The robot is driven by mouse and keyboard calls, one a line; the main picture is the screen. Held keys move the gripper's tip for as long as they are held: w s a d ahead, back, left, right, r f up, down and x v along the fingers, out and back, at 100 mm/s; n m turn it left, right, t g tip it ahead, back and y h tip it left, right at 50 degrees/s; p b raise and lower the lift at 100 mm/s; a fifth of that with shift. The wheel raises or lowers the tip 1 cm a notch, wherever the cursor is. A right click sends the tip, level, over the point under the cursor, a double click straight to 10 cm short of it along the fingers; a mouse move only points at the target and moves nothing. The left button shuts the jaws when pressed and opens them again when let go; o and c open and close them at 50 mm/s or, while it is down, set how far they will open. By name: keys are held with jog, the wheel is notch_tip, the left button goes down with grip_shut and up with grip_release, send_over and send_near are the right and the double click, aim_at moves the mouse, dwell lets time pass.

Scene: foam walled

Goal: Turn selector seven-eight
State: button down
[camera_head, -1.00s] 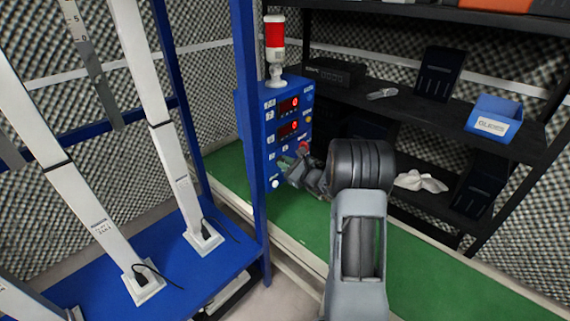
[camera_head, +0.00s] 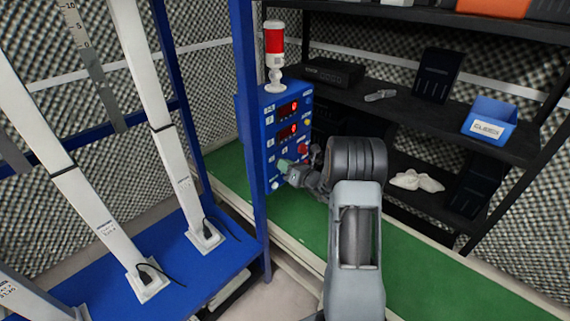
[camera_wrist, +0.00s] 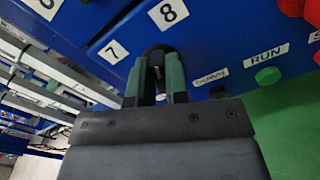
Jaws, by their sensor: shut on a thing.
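The blue control box (camera_head: 269,125) stands on the green bench top, with two red-lit displays on its face. In the head view, my gripper (camera_head: 284,169) is at the lower part of the box face.
A green button (camera_wrist: 268,76) labelled RUN and a red button (camera_wrist: 290,6) are close to the right of my gripper. A blue rack post (camera_head: 250,110) rises just left of the box. Dark shelves (camera_head: 425,112) stand behind my arm.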

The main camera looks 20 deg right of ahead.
jog(key=shift+m, duration=0.7)
jog(key=c, duration=1.1)
grip_release()
jog(key=v, duration=1.4)
jog(key=shift+a, duration=0.1)
